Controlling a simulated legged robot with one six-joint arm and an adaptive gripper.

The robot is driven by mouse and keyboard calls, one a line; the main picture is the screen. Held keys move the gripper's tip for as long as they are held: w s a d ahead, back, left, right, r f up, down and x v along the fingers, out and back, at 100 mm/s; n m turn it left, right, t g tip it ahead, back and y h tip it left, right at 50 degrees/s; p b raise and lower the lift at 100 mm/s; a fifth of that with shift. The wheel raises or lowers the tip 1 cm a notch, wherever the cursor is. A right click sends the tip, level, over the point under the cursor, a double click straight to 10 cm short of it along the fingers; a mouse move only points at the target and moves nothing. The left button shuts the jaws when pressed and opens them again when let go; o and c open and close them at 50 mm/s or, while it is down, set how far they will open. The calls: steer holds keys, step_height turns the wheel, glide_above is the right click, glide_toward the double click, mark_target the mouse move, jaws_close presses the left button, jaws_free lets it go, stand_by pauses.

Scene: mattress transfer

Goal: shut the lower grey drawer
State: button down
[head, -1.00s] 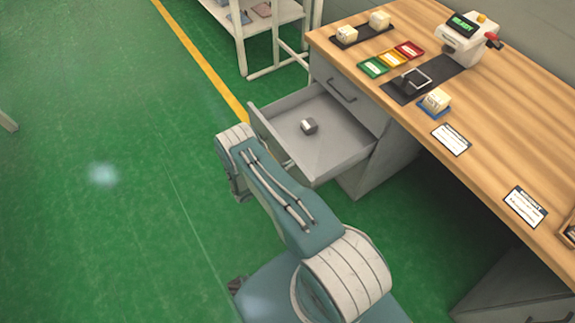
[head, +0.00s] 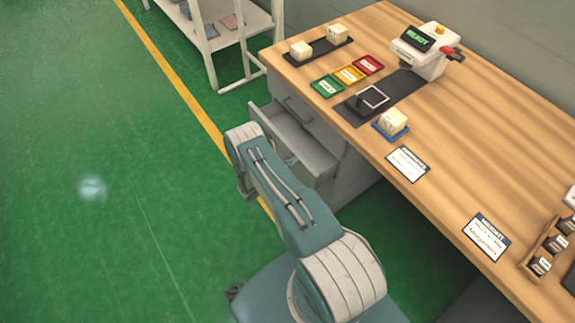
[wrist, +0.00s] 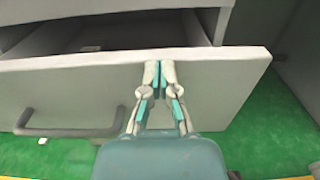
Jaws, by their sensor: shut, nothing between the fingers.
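The lower grey drawer (head: 292,133) is under the wooden desk and stands partly open in the head view. In the wrist view its front panel (wrist: 225,85) spans the picture, with a bar handle (wrist: 70,130) at the lower left and a dark gap behind the top edge. My gripper (wrist: 160,68) is shut and empty, its fingertips at the panel's upper edge, right of the handle. They look to be against the panel, though exact contact is hard to tell. In the head view my arm hides the gripper and part of the drawer front.
The wooden desk (head: 455,135) above carries coloured trays, pale blocks, label cards and a white device (head: 425,52). A white shelf rack (head: 215,40) stands at the back left. Green floor (head: 70,120) is clear on the left.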

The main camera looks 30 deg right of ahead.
steer(key=d, duration=1.1)
steer(key=shift+w, duration=0.2)
steer(key=shift+d+r, duration=0.15)
steer(key=shift+d, duration=0.05)
steer(key=a, duration=1.4)
steer(key=shift+s+a+f, duration=0.2)
steer(key=shift+s+f, duration=0.05)
